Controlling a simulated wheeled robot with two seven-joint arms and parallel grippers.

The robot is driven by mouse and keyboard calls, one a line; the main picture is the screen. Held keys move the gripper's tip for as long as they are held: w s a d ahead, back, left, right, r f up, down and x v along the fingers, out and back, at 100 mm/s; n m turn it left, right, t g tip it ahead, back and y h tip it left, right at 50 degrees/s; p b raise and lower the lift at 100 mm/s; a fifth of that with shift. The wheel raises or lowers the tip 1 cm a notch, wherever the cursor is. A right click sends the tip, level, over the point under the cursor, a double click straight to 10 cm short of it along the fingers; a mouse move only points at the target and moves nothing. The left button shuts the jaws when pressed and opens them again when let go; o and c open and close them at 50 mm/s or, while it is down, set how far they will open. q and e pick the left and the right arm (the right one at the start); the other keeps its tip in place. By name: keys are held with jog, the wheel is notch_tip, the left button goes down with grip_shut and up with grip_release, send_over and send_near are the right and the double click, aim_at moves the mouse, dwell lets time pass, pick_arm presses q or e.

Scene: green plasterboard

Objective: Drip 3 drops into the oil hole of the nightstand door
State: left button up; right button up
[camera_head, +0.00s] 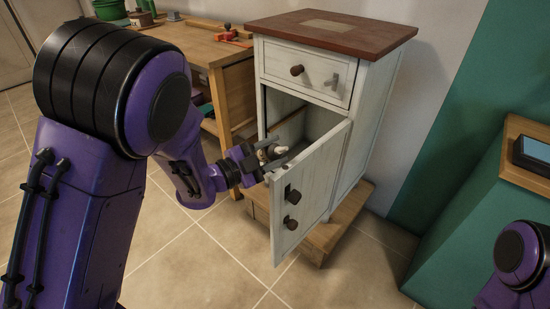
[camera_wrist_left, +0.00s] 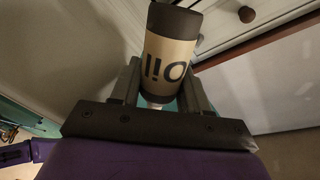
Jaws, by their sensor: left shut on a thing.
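The white nightstand (camera_head: 363,130) has a brown top, and its door (camera_head: 318,178) stands open toward the front. My left gripper (camera_head: 276,157) is at the upper left edge of the door, in front of the open compartment. In the left wrist view it is shut on an oil bottle (camera_wrist_left: 168,58) with a tan "Oil" label and a dark end pointing away from the gripper. The bottle's pale narrow end lies between the fingers. In the head view the bottle is hard to make out beside the gripper. The oil hole cannot be made out. My right gripper is out of view.
The drawer (camera_head: 310,72) above the compartment is closed. A wooden workbench (camera_head: 205,45) with tools stands behind on the left. The nightstand rests on a low wooden platform (camera_head: 335,222). A green-sided bench (camera_head: 480,215) is at the right. The tiled floor in front is clear.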

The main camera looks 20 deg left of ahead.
pick_arm(q)
jog(key=shift+a+f+m, duration=0.1)
jog(key=shift+f+m, duration=0.2)
jog(key=shift+r, duration=0.15)
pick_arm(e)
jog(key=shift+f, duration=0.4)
pick_arm(q)
jog(key=shift+f+b, duration=0.35)
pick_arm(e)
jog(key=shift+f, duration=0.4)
pick_arm(q)
jog(key=shift+w+a+r+m+b, duration=0.15)
jog(key=shift+a+r+m+b, duration=0.1)
jog(key=shift+r+m+b, duration=0.45)
jog(key=shift+w+a+r+m+b, duration=0.15)
jog(key=shift+a+r+m+b, duration=0.15)
jog(key=shift+m+b, duration=0.65)
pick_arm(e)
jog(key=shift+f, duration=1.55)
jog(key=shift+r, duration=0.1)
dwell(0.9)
